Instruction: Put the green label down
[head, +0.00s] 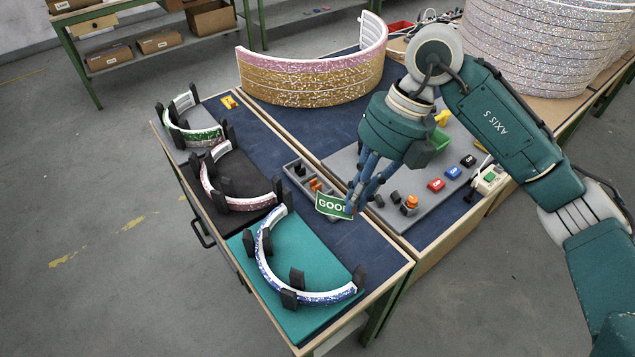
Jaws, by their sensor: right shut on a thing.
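The green label (331,206), a small green plate with white lettering that starts "GOO", is in the head view near the middle of the workbench. My right gripper (352,205) is shut on its right end, and the fingers hide the rest of the lettering. The label is tilted, in front of a small grey tray. I cannot tell whether it touches the surface below. My left gripper is not in view.
Glittery arcs stand between black posts on a teal mat (317,327), a black mat (239,221) and a grey mat (167,124). A large pink-gold arc (311,83) stands behind. A grey board (440,200) with coloured blocks lies right. Blue bench surface (342,248) is free nearby.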

